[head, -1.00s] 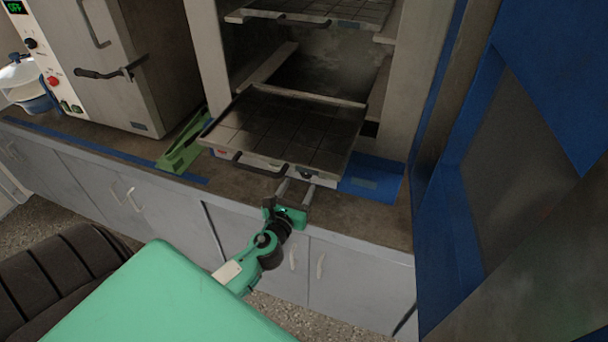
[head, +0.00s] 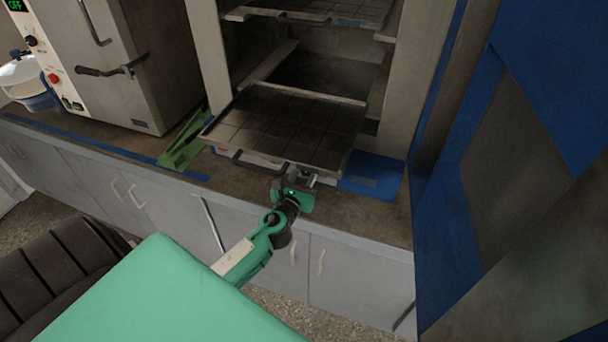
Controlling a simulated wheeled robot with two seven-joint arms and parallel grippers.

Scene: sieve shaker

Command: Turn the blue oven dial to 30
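The blue oven stands open, and its blue door (head: 455,235) swings out along the right side. Its dial does not show in this view. A dark gridded tray (head: 290,130) sticks out from the oven's lower level, with a dark handle (head: 250,160) on its front. My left gripper (head: 302,178) is at the right part of the tray's front edge, above the counter's front. Its fingers are foreshortened against the tray, so I cannot tell whether they are open or shut, or touching it. My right gripper is not in view.
A second tray (head: 310,12) sits higher in the oven. At left stands a white oven (head: 100,60) with a black knob (head: 31,41), a red button (head: 54,78) and a display reading OFF. A green object (head: 182,145) lies on the counter (head: 385,222). Grey cabinets (head: 350,270) are below.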

